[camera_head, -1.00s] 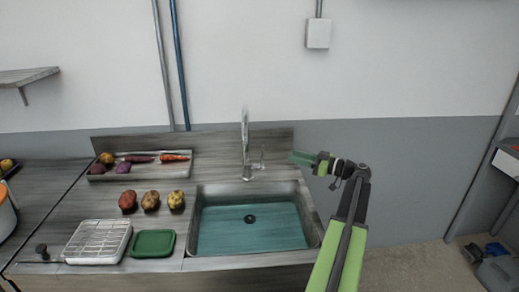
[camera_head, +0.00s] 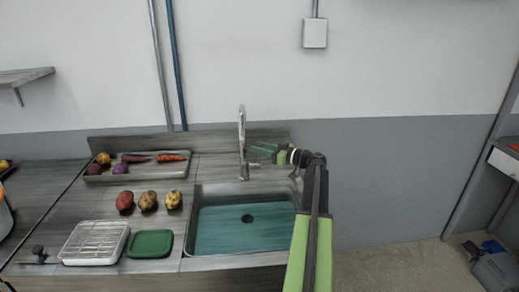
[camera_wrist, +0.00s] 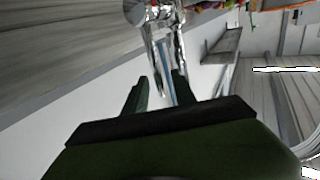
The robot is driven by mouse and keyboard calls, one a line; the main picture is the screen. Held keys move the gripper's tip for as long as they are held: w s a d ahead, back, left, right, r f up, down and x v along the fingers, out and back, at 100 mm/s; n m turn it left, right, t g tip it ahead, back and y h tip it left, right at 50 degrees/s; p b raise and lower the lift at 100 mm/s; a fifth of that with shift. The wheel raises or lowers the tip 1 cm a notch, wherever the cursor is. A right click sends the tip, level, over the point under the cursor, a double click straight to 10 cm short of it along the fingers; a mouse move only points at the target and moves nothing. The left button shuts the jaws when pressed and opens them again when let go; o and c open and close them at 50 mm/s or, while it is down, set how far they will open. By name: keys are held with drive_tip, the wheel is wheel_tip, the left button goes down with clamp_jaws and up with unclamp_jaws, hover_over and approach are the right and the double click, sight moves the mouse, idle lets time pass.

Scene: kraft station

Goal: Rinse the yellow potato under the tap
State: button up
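The yellow potato (camera_head: 173,200) lies on the counter left of the sink, rightmost in a row of three. The chrome tap (camera_head: 242,140) stands upright behind the sink basin (camera_head: 238,250). My gripper (camera_head: 258,148) is just right of the tap, above the counter's back edge, and points left at it. In the wrist view the two dark green fingers (camera_wrist: 160,76) are apart with no potato between them. The shiny tap (camera_wrist: 163,30) shows just beyond them, with a thin metal part seen between the fingertips. I cannot tell whether they touch it. I see no water stream.
A red potato (camera_head: 125,201) and a brown potato (camera_head: 148,201) lie beside the yellow one. A tray (camera_head: 100,178) of vegetables stands behind them. The basin is clear.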

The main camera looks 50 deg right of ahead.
clamp_jaws()
drive_tip(key=shift+s+d, duration=0.1)
idle(1.2)
